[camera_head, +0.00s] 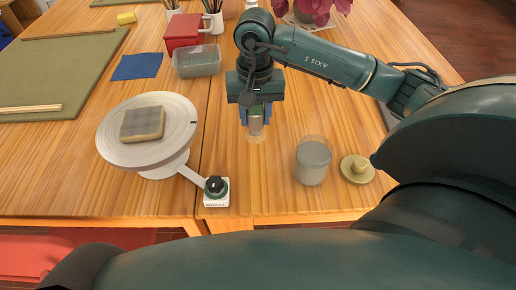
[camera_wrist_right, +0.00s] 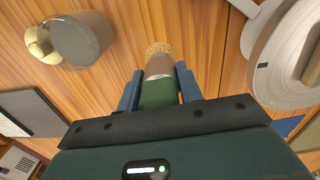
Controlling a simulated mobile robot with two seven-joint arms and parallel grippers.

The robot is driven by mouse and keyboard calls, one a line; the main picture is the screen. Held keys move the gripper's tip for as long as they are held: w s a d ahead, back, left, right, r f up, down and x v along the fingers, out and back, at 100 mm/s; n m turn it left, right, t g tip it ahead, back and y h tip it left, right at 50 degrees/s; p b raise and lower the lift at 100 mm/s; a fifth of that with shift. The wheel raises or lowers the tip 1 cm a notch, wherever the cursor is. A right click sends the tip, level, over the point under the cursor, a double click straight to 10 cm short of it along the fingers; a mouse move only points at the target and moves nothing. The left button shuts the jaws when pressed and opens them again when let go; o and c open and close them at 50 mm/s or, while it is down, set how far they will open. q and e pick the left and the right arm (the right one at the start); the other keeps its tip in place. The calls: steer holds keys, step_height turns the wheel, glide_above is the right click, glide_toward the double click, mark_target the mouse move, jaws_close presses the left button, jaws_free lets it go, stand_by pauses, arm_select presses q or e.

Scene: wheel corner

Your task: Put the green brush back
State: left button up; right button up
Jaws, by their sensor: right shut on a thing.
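My right gripper (camera_head: 256,112) is shut on the green brush (camera_head: 256,127) above the wooden table, between the wheel and the glass jar. The brush points down with its bristles at the lower end. In the right wrist view the gripper (camera_wrist_right: 158,88) has its blue fingers on either side of the green handle (camera_wrist_right: 158,95), with a metal ferrule and pale bristles beyond. I cannot tell whether the bristles touch the table. A holder with several upright tools (camera_head: 213,18) stands at the back, beside the red box. My left gripper is not in view.
The white wheel (camera_head: 115,150) bears a grey block (camera_head: 142,123); its control box (camera_head: 216,191) sits in front. A glass jar of grey liquid (camera_head: 313,163) and a beige knobbed piece (camera_head: 357,169) are at right. A clear tub (camera_head: 197,62) and red box (camera_head: 184,32) stand behind.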

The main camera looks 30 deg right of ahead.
steer(key=shift+d+f+m, duration=0.1)
steer(key=shift+f+m, duration=0.2)
steer(key=shift+f, duration=0.1)
step_height(320, 180, down, 9)
steer(key=shift+r+p, duration=0.1)
steer(key=shift+p, duration=0.25)
steer(key=shift+f, duration=0.25)
steer(key=o, duration=1)
steer(key=shift+r, duration=0.15)
